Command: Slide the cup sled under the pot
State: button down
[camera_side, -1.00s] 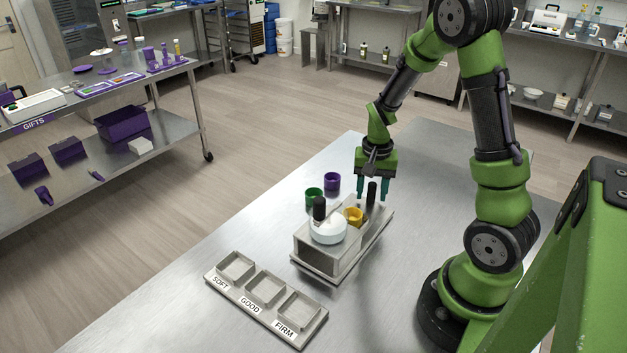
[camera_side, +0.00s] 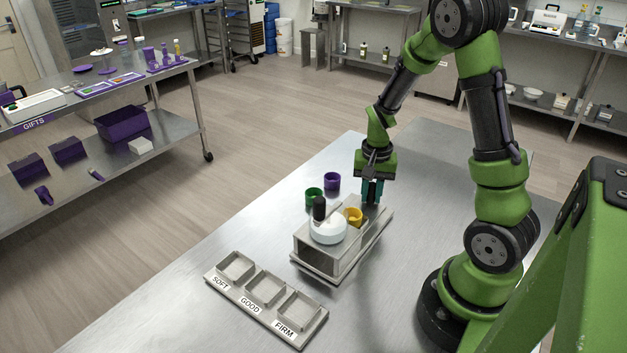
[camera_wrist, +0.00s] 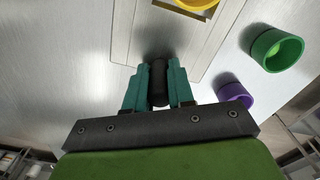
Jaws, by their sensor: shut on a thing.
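The cup sled (camera_side: 375,222) is a flat grey plate on a rail base, with a yellow cup (camera_side: 354,215) on it and an upright black handle at its far end. My gripper (camera_side: 372,196) is shut on the black handle, which shows between the teal fingers in the wrist view (camera_wrist: 158,82). The white pot (camera_side: 327,230) with a black knob (camera_side: 319,208) sits on a raised grey stand (camera_side: 340,258). The yellow cup is beside the pot, on the handle's side, and shows partly at the top of the wrist view (camera_wrist: 197,4).
A green cup (camera_side: 314,195) and a purple cup (camera_side: 332,181) stand on the steel table to the left of the sled. A grey tray (camera_side: 266,297) with compartments labelled SOFT, GOOD and FIRM lies in front. The table behind my gripper is clear.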

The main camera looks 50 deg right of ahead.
jog(key=a, duration=1)
jog(key=shift+a, duration=0.25)
jog(key=c, duration=1)
grip_release()
jog(key=shift+o, duration=0.2)
jog(key=shift+d+r, duration=0.1)
notch_tip(320, 180, up, 17)
